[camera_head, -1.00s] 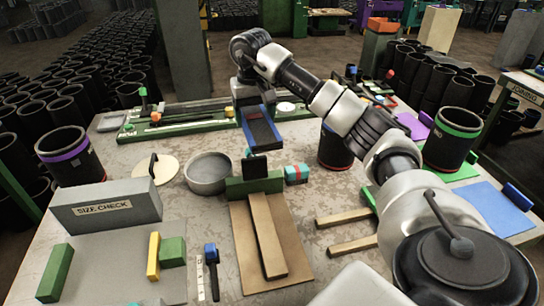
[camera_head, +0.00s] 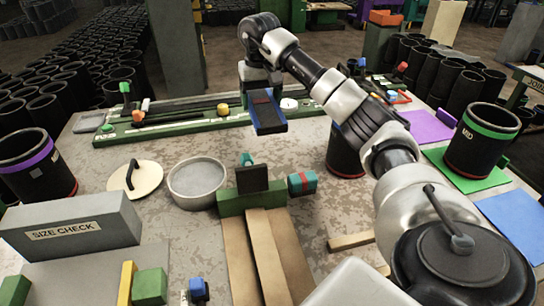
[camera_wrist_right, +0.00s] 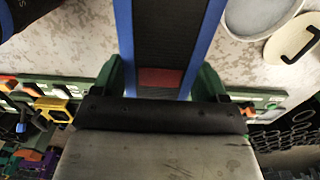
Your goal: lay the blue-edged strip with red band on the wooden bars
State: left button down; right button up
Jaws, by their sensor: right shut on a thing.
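The blue-edged strip (camera_head: 268,117) is dark with blue long edges and hangs from my right gripper (camera_head: 262,92) over the table's far part, in front of the long green rack. In the right wrist view the strip (camera_wrist_right: 190,40) runs between the green fingers of the right gripper (camera_wrist_right: 165,85), which is shut on it; its red band (camera_wrist_right: 160,78) shows near the fingers. Two pale wooden bars lie on the table at the right: one bar (camera_head: 350,241) shows partly, the other (camera_head: 384,270) is mostly hidden by my right arm. My left gripper is out of view.
The green rack (camera_head: 170,128) spans the back. A round grey pan (camera_head: 197,188), a green block (camera_head: 235,203) with wooden planks (camera_head: 265,255), and a teal-red block (camera_head: 302,183) stand mid-table. Banded sleeves (camera_head: 480,150) stand right and left (camera_head: 25,175). A grey SIZE CHECK box (camera_head: 70,228) is at left.

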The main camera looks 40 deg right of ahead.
aim_at(261, 99)
jog(key=f, duration=0.1)
jog(key=f+b, duration=0.2)
jog(key=shift+w+d, duration=0.25)
jog(key=shift+w, duration=0.1)
notch_tip(261, 99, down, 13)
jog(key=shift+s+r+b, duration=0.1)
jog(key=shift+r+b, duration=0.05)
jog(key=shift+b, duration=0.2)
notch_tip(261, 99, down, 5)
jog(key=shift+r, duration=0.1)
jog(key=shift+f, duration=0.2)
jog(key=o, duration=0.9)
jog(key=shift+o, duration=0.2)
jog(key=shift+r, duration=0.1)
